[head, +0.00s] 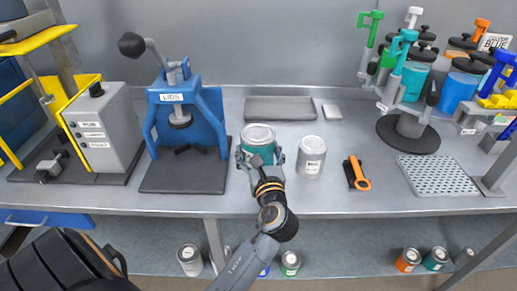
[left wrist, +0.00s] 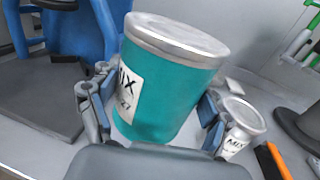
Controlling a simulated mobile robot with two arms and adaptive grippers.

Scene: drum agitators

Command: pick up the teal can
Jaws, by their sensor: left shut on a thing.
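The teal can (head: 257,150) with a grey lid is at the middle of the bench in the head view. In the left wrist view the teal can (left wrist: 165,85) fills the middle, tilted in the picture, with a white label reading MIX. My left gripper (head: 260,162) is shut on it, its fingers on both sides of the body (left wrist: 154,110). The gripper hides the can's lower part, and I cannot tell whether its base touches the bench. My right gripper is not in view.
A white MIX can (head: 311,158) stands close right of the teal can. A blue lid press (head: 188,115) stands left, a grey tray (head: 280,108) behind. An orange-handled tool (head: 356,174) lies right, before a carousel (head: 408,132). Several cans, one teal (head: 435,258), stand on the lower shelf.

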